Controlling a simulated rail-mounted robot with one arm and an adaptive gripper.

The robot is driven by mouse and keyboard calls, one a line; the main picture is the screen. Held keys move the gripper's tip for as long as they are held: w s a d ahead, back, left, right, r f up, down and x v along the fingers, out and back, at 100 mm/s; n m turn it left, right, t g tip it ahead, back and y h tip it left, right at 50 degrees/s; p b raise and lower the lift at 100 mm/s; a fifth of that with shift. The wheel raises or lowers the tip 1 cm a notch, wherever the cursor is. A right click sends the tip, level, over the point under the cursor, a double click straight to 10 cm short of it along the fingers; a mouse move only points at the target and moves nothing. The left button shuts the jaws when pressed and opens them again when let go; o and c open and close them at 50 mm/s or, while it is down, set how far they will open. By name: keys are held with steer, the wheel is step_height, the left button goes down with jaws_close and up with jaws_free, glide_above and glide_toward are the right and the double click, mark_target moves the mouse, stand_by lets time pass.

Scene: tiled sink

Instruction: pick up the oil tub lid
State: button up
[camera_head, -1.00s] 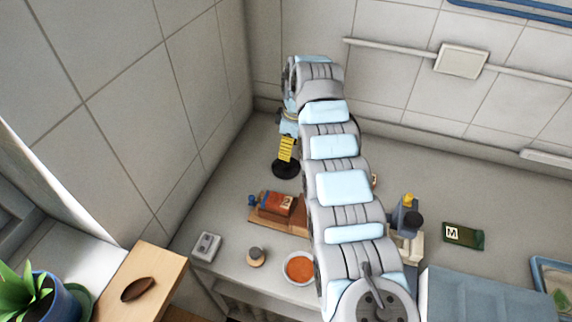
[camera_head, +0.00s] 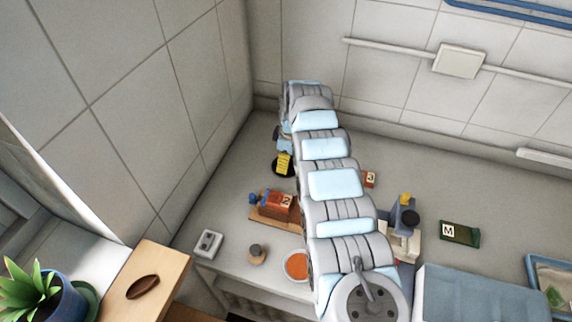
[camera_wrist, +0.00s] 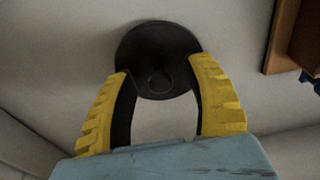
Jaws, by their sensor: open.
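The knob lies between the fingertips, and nothing is held. In the head view my gripper (camera_head: 284,166) is close over the lid; the exact height gap is hard to tell.
A wooden board (camera_head: 265,222) with an orange-brown box marked 2 (camera_head: 277,204) is near the lid. The tiled left wall (camera_head: 205,110) and back wall (camera_head: 310,40) form a corner around it. A bowl of orange stuff (camera_head: 296,265) is at the front edge.

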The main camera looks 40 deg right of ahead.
jaws_close()
steer(key=shift+r, duration=0.1)
step_height(320, 180, up, 28)
steer(key=p, duration=0.9)
steer(key=s+d+r+m, duration=0.1)
steer(key=s+d+m, duration=0.1)
steer(key=s+d, duration=0.2)
steer(key=shift+d, duration=0.45)
stand_by(0.4)
steer(key=shift+r, duration=0.15)
